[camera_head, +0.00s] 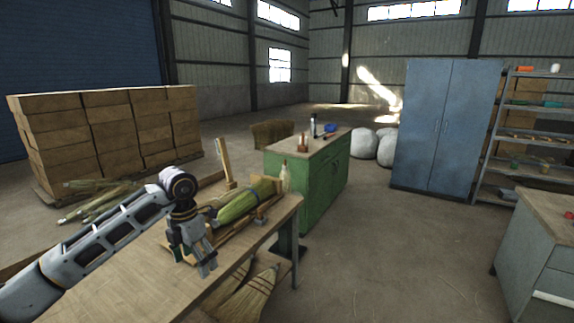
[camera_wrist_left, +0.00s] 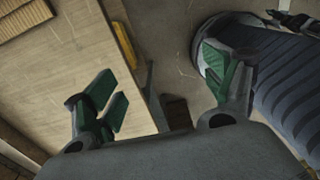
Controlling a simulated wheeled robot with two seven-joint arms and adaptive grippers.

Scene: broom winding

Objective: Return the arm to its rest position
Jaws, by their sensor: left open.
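My left arm comes in from the left in the head view, over a wooden table. My left gripper (camera_head: 207,268) points down above the table's right part, near its front edge. It is open and empty. In the left wrist view its two fingers with green pads (camera_wrist_left: 160,95) stand wide apart, with the wooden tabletop (camera_wrist_left: 60,75) and the floor behind them. A bundle of green broom bristles (camera_head: 245,200) lies on a wooden stand on the table, just beyond the gripper and apart from it. My right gripper is not in view.
Brooms (camera_head: 245,295) are below the table's right end. A green cabinet (camera_head: 323,177) with bottles and tools stands behind. A blue-grey locker (camera_head: 445,125), shelves (camera_head: 525,135) and a grey workbench (camera_head: 540,255) are at the right. Floor between is clear.

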